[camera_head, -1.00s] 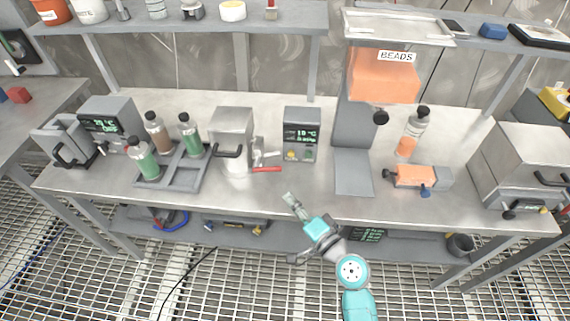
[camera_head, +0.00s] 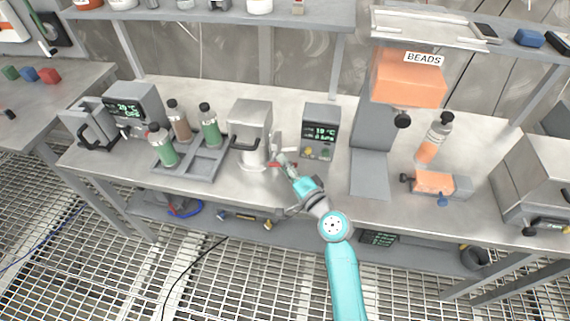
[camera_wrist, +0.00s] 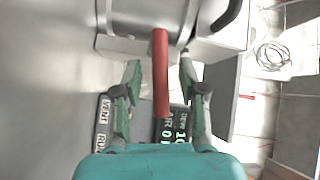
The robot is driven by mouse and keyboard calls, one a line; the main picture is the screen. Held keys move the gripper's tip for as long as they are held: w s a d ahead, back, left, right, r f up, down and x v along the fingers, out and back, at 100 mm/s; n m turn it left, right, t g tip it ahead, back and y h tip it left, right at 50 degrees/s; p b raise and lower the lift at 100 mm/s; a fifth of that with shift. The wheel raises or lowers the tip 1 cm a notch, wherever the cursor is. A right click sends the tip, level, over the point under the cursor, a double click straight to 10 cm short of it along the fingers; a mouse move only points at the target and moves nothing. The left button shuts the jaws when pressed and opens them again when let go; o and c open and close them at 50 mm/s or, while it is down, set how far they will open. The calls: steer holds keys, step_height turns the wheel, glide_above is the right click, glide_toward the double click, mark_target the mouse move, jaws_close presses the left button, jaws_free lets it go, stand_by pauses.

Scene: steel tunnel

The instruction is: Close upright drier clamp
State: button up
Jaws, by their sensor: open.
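The upright drier (camera_head: 250,132) is a grey metal vessel with a black handle, standing on the bench left of the small display unit. Its clamp has a red lever (camera_wrist: 161,78), which shows in the wrist view pointing down from the steel body (camera_wrist: 150,18). My gripper (camera_head: 281,162) is at the drier's right front side. In the wrist view my gripper (camera_wrist: 160,68) is open, with one green-grey finger on each side of the red lever and gaps between. In the head view my fingers partly cover the clamp.
A display unit (camera_head: 320,130) stands close right of my gripper. A rack (camera_head: 206,165) with several bottles stands left of the drier. The bead dispenser (camera_head: 408,78) is further right. Bare bench lies in front of the drier.

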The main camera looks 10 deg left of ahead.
mark_target(271, 162)
steer(key=shift+w+a, duration=0.15)
steer(key=shift+a, duration=0.05)
jaws_close()
steer(key=shift+r, duration=0.15)
stand_by(0.3)
steer(key=shift+a+r+n+g+h, duration=0.2)
steer(key=shift+r+n+g+h, duration=0.35)
steer(key=shift+n+g+h, duration=0.5)
steer(key=n+h, duration=0.1)
steer(key=a+r+n+g+h, duration=0.1)
steer(key=n+h, duration=0.1)
steer(key=shift+a+r, duration=0.15)
steer(key=shift+r, duration=0.05)
steer(key=h, duration=0.1)
steer(key=a+n+h, duration=0.1)
steer(key=n+g+h, duration=0.1)
steer(key=shift+a+r+h, duration=0.15)
steer(key=shift+r+h, duration=0.1)
steer(key=shift+a+n+h, duration=0.4)
steer(key=shift+n+h, duration=0.25)
steer(key=shift+h, duration=0.45)
